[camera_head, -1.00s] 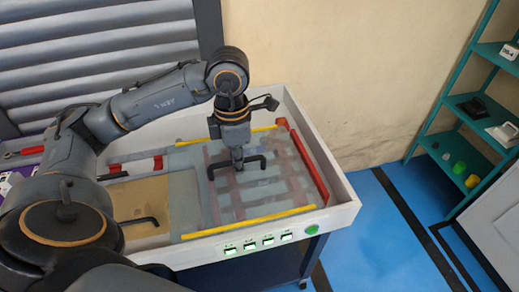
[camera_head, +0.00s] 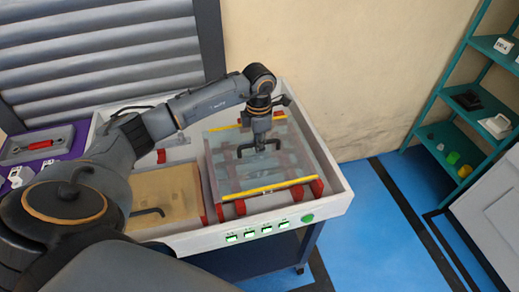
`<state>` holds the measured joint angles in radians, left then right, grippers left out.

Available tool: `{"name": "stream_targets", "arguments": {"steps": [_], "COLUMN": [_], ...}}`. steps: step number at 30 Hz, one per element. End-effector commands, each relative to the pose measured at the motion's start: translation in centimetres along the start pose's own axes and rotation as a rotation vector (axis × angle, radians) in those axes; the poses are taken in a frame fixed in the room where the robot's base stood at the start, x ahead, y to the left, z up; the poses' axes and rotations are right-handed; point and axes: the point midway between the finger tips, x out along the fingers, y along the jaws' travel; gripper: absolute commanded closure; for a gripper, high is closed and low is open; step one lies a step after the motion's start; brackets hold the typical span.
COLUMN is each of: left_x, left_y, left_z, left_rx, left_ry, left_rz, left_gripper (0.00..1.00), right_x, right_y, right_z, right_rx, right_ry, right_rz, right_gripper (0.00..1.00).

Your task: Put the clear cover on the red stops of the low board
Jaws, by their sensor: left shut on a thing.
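The clear cover (camera_head: 226,172) has yellow strips along its front and back edges and a black bar handle (camera_head: 246,149) on top. My left gripper (camera_head: 260,146) is shut on that handle from above. The cover is over the right part of the white tray, and reddish bars show through it. Red stops show at its front edge (camera_head: 240,207) and its front right corner (camera_head: 317,187). I cannot tell whether the cover touches them. The board below is mostly hidden by the cover. My right gripper is not in view.
A tan panel (camera_head: 172,188) with its own black handle (camera_head: 148,212) lies left of the cover. The white tray wall (camera_head: 335,183) surrounds both. A purple surface with tools (camera_head: 40,146) is at the left. Teal shelves (camera_head: 448,118) stand at the right.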

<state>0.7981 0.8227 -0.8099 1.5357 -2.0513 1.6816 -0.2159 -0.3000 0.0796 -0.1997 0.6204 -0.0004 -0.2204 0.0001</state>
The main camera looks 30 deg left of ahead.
Motion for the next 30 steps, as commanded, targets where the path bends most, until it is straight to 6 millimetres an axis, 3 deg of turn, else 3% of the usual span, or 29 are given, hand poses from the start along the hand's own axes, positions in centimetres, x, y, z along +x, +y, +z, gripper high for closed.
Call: {"name": "stream_targets", "arguments": {"steps": [8, 21, 22, 25, 30], "left_x": [3.0, 3.9, 3.8, 3.8, 3.8], "left_y": [0.2, 0.3, 0.3, 0.3, 0.3], "left_z": [0.2, 0.2, 0.1, 0.1, 0.1], "left_rx": [0.000, 0.000, 0.000, 0.000, 0.000], "left_ry": [-0.001, -0.001, 0.000, 0.000, 0.000], "left_rz": [-0.001, 0.001, 0.000, 0.000, 0.000], "left_gripper": [1.00, 1.00, 0.85, 0.65, 0.65], "right_x": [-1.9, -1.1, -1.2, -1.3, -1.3], "right_y": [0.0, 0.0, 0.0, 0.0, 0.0], "right_z": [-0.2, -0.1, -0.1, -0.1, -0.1], "right_rx": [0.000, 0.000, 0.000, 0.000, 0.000], "right_ry": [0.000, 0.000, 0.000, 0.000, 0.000], "right_rz": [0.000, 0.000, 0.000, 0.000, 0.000], "right_gripper": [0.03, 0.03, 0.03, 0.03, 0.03]}}
